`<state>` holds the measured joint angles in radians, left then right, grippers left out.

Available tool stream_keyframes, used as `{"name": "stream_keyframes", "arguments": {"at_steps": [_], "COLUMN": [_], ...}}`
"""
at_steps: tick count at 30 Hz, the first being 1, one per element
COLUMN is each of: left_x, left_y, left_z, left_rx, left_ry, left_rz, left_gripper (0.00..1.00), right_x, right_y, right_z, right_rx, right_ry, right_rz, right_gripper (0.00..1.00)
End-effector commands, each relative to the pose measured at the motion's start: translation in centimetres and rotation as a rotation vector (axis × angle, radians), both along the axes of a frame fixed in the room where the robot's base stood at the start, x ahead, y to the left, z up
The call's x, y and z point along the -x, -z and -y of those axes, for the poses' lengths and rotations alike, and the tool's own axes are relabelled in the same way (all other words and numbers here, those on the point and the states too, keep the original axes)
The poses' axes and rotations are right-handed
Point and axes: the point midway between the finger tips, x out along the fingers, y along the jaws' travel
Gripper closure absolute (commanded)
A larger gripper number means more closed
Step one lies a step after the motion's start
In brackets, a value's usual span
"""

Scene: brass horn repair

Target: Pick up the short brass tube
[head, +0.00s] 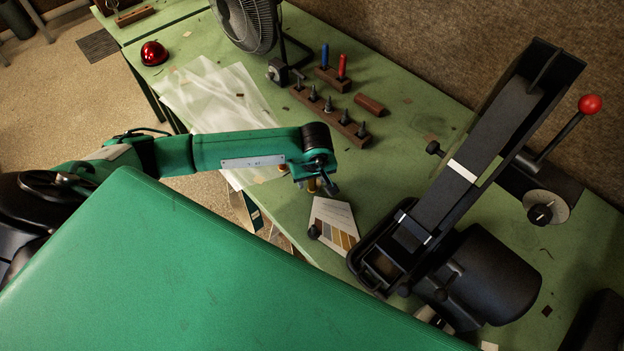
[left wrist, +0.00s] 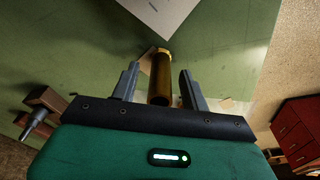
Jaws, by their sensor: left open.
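The short brass tube (left wrist: 161,78) shows in the left wrist view, between the two fingers of my left gripper (left wrist: 159,70). The fingers are apart, one on each side of the tube, with a visible gap on both sides. In the head view my left gripper (head: 322,187) points down over the green bench, close to the printed card. There the tube is mostly hidden by the gripper; only a small brass-coloured patch shows beside the fingers. My right gripper is not in view.
A black belt machine (head: 470,185) with a red-knobbed lever stands right of the gripper. A printed card (head: 334,222) lies close by. Behind are a wooden peg rack (head: 331,115), a fan (head: 246,22), a clear sheet (head: 205,92) and a red dome (head: 153,52).

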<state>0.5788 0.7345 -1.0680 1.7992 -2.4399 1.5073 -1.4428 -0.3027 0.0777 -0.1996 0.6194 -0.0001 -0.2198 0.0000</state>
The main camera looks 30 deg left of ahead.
Motion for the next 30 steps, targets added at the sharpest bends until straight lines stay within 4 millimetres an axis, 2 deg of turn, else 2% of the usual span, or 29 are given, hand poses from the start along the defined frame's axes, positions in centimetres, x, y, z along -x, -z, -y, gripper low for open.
{"name": "stream_keyframes", "arguments": {"at_steps": [2,6,8,9,17,23,26,30], "left_x": [0.0,0.0,0.0,0.0,0.0,-0.1,-0.1,-0.1], "left_y": [0.0,0.0,0.0,0.0,-0.1,-1.2,-2.6,-6.0], "left_z": [0.0,0.0,0.0,0.0,0.0,0.0,-0.1,-0.1], "left_rx": [0.0,0.0,0.0,0.0,0.0,0.0,0.0,0.0], "left_ry": [0.0,0.0,0.0,0.0,0.0,-0.001,0.001,0.003], "left_rz": [0.0,0.0,0.0,0.0,0.0,0.003,0.004,0.008], "left_gripper": [0.58,0.86,0.98,1.0,1.0,1.0,1.0,1.0], "right_x": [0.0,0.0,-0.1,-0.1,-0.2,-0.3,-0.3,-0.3], "right_y": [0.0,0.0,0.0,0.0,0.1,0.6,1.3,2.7], "right_z": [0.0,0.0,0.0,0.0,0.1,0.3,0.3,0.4], "right_rx": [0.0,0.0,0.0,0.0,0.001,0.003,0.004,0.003], "right_ry": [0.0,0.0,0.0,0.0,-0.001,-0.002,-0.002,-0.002], "right_rz": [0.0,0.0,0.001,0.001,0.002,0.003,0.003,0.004], "right_gripper": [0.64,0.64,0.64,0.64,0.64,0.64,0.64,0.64]}}
